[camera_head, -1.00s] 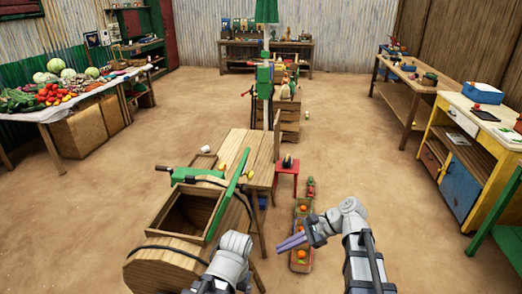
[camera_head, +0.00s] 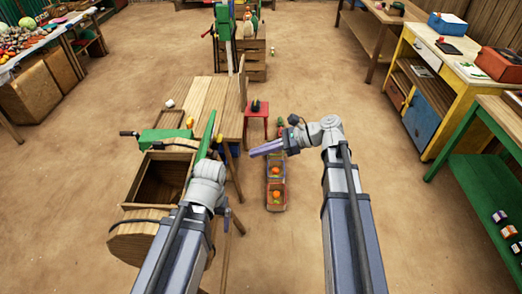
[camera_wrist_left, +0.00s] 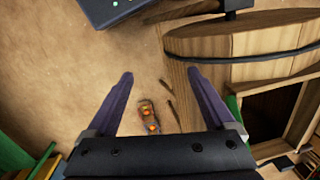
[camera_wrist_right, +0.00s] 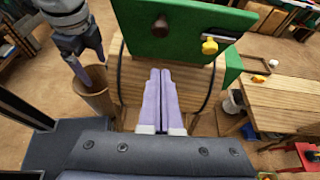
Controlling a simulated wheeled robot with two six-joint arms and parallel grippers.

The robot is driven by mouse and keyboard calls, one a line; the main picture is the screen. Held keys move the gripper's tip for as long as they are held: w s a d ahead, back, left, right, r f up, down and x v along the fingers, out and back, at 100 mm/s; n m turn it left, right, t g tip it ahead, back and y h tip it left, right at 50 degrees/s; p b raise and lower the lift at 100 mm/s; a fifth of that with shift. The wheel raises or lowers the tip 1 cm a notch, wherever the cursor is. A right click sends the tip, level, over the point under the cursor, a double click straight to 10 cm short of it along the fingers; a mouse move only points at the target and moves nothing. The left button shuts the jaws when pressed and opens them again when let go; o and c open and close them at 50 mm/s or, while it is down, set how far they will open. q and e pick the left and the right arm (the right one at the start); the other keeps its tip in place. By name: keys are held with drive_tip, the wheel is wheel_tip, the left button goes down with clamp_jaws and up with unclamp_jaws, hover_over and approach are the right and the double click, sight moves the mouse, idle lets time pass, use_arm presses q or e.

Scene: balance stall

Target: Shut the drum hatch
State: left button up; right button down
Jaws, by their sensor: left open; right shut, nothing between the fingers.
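The wooden drum (camera_head: 140,237) stands at the lower left of the head view, with its square mouth (camera_head: 160,182) open and dark inside. The green hatch (camera_head: 207,135) stands upright, tilted, at the mouth's right edge. In the right wrist view the hatch (camera_wrist_right: 150,28) is a green panel with a brown knob and a yellow knob (camera_wrist_right: 209,47). My right gripper (camera_head: 252,152) is shut and empty, right of the hatch and apart from it. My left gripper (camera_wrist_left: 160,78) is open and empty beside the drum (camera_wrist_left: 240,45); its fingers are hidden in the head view.
Small crates with oranges (camera_head: 276,190) lie on the floor right of the drum. A wooden bench (camera_head: 210,95) and a red stool (camera_head: 257,112) stand behind. A yellow cabinet (camera_head: 436,75) and green shelf (camera_head: 480,165) line the right.

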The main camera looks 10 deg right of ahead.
use_arm(q)
drive_tip(key=shift+f, duration=0.45)
use_arm(e)
drive_tip(key=w+a, duration=0.1)
drive_tip(key=a, duration=0.8)
drive_tip(key=shift+w+f, duration=0.2)
drive_tip(key=shift+f, duration=0.25)
